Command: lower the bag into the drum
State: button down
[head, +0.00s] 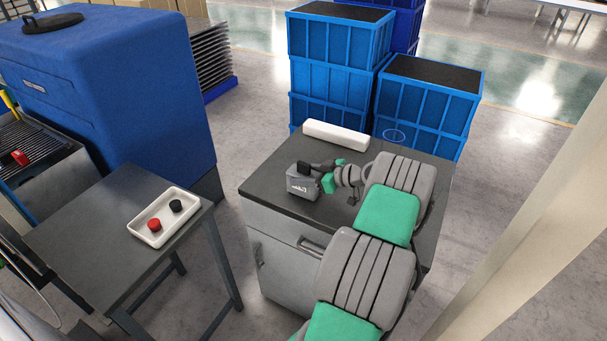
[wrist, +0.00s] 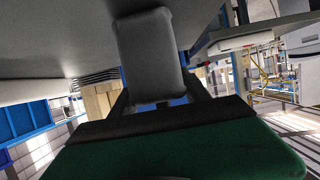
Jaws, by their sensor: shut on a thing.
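A small grey boxy pack with white lettering (head: 301,188), which I take for the bag, is at the left part of the grey cabinet top (head: 275,200). My gripper (head: 307,170) is shut on it. In the wrist view the dark fingers (wrist: 165,100) stand on either side of a plain grey rounded block (wrist: 150,52), seen close up. I cannot tell if the pack touches the cabinet top. No round drum is plain to see. A large blue rounded container (head: 130,85) with a black round lid (head: 53,22) stands at the upper left.
A white block (head: 336,135) lies along the cabinet's back edge. A thin blue ring (head: 394,135) shows near its back right. Stacked blue crates (head: 340,55) stand behind. A white tray (head: 148,238) with red and black pieces sits on the left table (head: 85,235).

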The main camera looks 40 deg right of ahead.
jog(key=shift+f+b, duration=0.15)
jog(key=shift+b, duration=0.2)
jog(key=c, duration=0.5)
grip_release()
jog(key=shift+r+p, duration=0.2)
jog(key=shift+p, duration=0.2)
